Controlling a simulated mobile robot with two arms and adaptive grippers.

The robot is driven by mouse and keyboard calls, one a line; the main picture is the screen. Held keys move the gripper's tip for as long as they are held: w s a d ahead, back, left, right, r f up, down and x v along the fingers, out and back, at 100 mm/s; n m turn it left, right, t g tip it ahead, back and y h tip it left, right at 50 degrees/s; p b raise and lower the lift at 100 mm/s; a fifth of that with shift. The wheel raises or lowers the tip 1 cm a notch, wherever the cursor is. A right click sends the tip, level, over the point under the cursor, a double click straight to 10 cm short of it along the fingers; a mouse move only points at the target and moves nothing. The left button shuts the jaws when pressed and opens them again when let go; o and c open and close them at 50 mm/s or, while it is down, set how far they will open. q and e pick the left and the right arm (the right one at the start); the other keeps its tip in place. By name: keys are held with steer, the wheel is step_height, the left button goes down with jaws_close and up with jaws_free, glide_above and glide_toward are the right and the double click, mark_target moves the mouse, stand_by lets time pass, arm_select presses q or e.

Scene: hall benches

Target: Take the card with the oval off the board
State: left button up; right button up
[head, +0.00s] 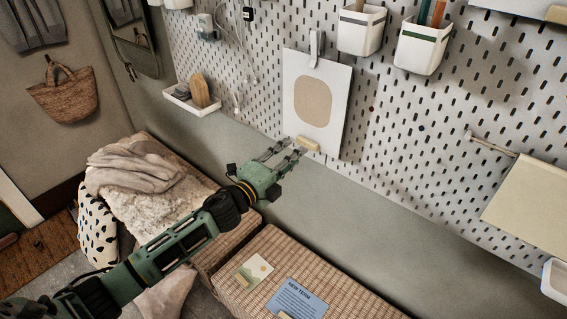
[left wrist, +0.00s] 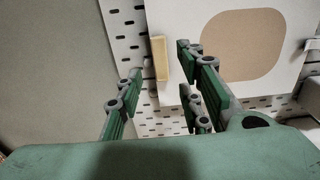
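The white card with a tan oval (head: 313,100) hangs on the pegboard (head: 390,125) under a pale clip (head: 316,48). A small wooden tab (head: 307,144) sits at its lower edge. My left gripper (head: 292,147) is open at the card's lower edge, its fingertips close to the tab. In the left wrist view the card (left wrist: 205,75) fills the upper right, and the tab (left wrist: 160,58) shows in the gap between the spread fingers (left wrist: 158,72). I cannot tell whether any finger touches the tab. My right gripper is not in view.
A small white shelf (head: 192,98) and white bins (head: 361,30) are fixed to the board. A cream sheet (head: 528,205) hangs at right. Below, a wicker bench (head: 240,306) bears a blue card (head: 297,299) and a picture card (head: 253,272). A blanket (head: 135,165) lies at left.

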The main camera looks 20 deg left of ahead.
mark_target(306, 145)
arm_select(q)
steer(key=shift+b+x, duration=0.3)
steer(key=shift+x, duration=2.5)
jaws_close()
step_height(306, 145, down, 3)
steer(key=b, duration=0.2)
steer(key=shift+f+b, duration=0.1)
steer(key=shift+b, duration=0.25)
steer(key=shift+s+a, duration=0.15)
steer(key=shift+s, duration=0.2)
steer(key=shift+p+v, duration=0.35)
steer(key=shift+v, duration=0.7)
